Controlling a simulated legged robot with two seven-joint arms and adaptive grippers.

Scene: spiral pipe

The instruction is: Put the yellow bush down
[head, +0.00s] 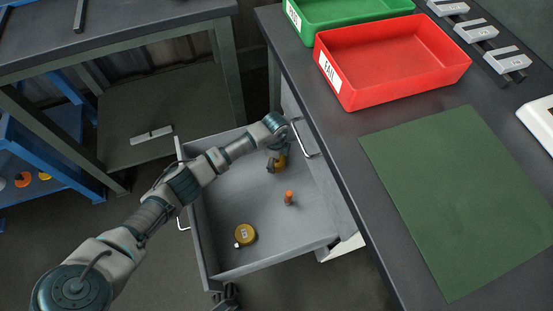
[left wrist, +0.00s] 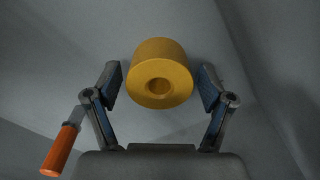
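The yellow bush (left wrist: 160,75) is between the two fingers of my left gripper (left wrist: 160,88) in the left wrist view. A gap shows on each side of it, so the fingers are open and apart from it. In the head view my left arm reaches into the open grey drawer (head: 222,190). The left gripper (head: 271,166) is low at the drawer's far right, with part of the bush (head: 281,161) showing beside it. The bush appears to be at the drawer floor; exact contact is hidden.
An orange-handled tool (head: 289,198) stands or lies in the drawer near the gripper; its handle (left wrist: 60,150) shows in the left wrist view. A yellow tape measure (head: 245,235) lies nearer the front. The table holds a red tray (head: 350,91), green tray (head: 330,20) and green mat (head: 465,200).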

